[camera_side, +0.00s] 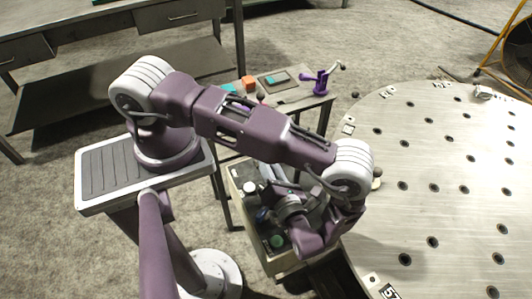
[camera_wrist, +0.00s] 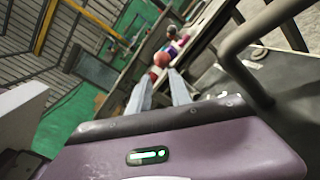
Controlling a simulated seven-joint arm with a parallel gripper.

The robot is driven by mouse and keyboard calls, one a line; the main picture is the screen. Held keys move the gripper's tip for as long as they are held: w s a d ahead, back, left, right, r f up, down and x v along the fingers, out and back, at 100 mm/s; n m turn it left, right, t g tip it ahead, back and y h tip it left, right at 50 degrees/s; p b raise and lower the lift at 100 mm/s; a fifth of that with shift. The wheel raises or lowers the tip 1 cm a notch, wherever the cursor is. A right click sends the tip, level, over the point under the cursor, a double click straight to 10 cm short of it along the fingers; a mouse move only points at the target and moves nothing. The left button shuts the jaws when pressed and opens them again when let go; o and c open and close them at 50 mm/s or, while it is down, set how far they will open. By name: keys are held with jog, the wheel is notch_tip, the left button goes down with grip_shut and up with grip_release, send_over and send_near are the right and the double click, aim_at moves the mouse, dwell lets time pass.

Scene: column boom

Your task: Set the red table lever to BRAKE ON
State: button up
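In the wrist view a round red knob (camera_wrist: 161,59) shows just past my fingertips, with a darker red ball (camera_wrist: 154,73) close beside it. I cannot tell for sure that the knob belongs to the red lever, and no lever label is readable. My gripper (camera_wrist: 160,76) has its two grey fingers apart, with nothing visibly held between them. In the side view my gripper (camera_side: 292,208) is low over a pale control box (camera_side: 242,196) with a green button (camera_side: 277,241). My wrist and gripper cover much of that box, and no red lever shows clearly there.
A large round metal table (camera_side: 450,205) with several holes stands at the right. A long workbench (camera_side: 130,35) stands at the back left.

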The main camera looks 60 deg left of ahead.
jog(key=s+d+m, duration=0.1)
jog(key=m, duration=0.1)
jog(key=s+d+f+m, duration=0.1)
jog(key=s+d+m, duration=0.1)
jog(key=m, duration=0.1)
jog(key=s+d+m, duration=0.2)
jog(key=shift+s+f+g, duration=0.1)
jog(key=shift+f+g, duration=0.05)
jog(key=shift+g, duration=0.15)
grip_shut()
jog(key=w+a, duration=0.4)
jog(key=a, duration=0.6)
jog(key=shift+a+r+m, duration=0.3)
jog(key=shift+r+m, duration=0.1)
jog(key=shift+w, duration=0.2)
jog(key=w+m, duration=0.3)
jog(key=w, duration=0.1)
jog(key=shift+f, duration=0.1)
jog(key=shift+w, duration=0.1)
